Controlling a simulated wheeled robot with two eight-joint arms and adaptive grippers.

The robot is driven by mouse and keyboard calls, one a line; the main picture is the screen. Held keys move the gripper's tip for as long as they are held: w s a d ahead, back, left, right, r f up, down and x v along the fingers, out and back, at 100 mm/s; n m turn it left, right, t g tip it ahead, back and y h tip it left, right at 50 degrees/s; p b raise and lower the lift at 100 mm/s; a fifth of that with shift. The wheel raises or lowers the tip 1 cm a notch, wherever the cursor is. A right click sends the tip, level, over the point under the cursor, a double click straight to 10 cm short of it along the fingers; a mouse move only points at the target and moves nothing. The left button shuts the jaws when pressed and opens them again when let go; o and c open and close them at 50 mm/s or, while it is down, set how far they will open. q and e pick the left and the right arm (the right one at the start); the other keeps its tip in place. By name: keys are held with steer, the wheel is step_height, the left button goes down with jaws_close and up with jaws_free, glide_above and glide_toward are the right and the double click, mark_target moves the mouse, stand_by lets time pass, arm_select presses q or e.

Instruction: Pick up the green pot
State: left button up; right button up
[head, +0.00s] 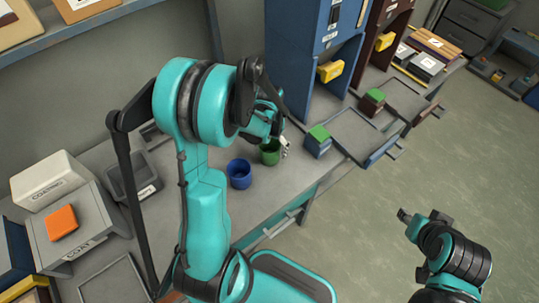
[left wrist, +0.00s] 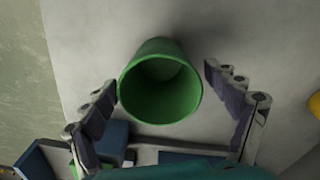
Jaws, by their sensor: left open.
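The green pot (head: 269,152) stands upright on the grey workbench, to the right of a blue pot (head: 240,174). In the left wrist view the green pot (left wrist: 160,82) is seen from its open top and looks empty. My left gripper (head: 284,146) is at the green pot in the head view, its fingers partly hidden by my arm. In the left wrist view my left gripper (left wrist: 162,88) is open, with one finger on each side of the pot and gaps visible. My right gripper (head: 426,215) hangs over the floor at the right, away from the bench; its jaws are too small to judge.
A blue box with a green top (head: 318,141) stands just right of the green pot. A grey tray (head: 352,135) and a tall blue machine (head: 296,65) are beyond it. White and grey boxes (head: 48,180) crowd the left end. The bench front (head: 300,200) is clear.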

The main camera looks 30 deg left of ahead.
arm_select(q)
step_height(320, 180, down, 2)
steer(key=shift+f, duration=0.15)
steer(key=c, duration=1.3)
